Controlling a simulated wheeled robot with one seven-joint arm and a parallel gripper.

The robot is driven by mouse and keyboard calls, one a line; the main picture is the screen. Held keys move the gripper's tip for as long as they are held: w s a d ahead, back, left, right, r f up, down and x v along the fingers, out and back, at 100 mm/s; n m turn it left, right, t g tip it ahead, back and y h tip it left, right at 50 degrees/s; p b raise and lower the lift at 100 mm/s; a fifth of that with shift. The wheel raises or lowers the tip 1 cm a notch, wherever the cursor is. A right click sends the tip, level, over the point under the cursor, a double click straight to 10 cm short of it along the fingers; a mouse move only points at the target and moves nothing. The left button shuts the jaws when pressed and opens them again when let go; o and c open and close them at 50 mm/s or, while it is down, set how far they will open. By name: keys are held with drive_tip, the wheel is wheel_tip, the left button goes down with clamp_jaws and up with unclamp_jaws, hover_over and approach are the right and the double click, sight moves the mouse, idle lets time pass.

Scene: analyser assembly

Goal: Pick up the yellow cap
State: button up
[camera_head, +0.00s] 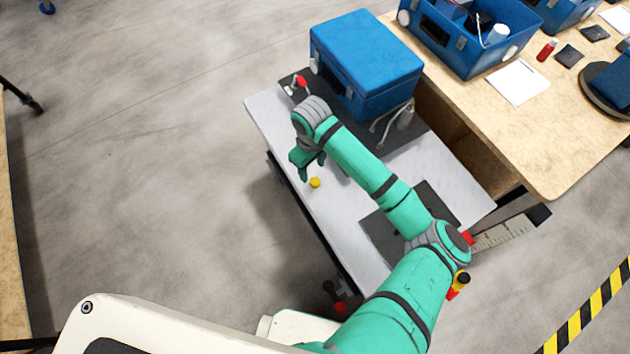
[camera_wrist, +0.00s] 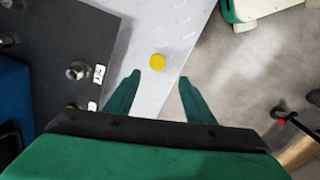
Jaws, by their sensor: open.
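The yellow cap (camera_head: 315,183) is small and round and lies on the light metal table top (camera_head: 345,205), near its left edge. In the wrist view the cap (camera_wrist: 157,62) shows ahead of the fingertips, roughly centred in the gap between them. My gripper (camera_head: 311,168) is just above and beside the cap in the head view, pointing down. In the wrist view my gripper (camera_wrist: 160,77) has its two green fingers spread apart with nothing between them. The exact height of the fingers over the table is hard to tell.
A closed blue case (camera_head: 366,62) stands on a dark mat at the table's far end. A dark plate (camera_wrist: 68,60) with metal studs lies left of the cap in the wrist view. A wooden table (camera_head: 540,130) with open blue cases adjoins at right.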

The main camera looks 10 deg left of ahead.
sight(314, 181)
drive_tip(key=f, duration=0.8)
drive_tip(key=shift+w+d, duration=0.2)
drive_tip(key=shift+d, duration=0.05)
drive_tip(key=c, duration=1.1)
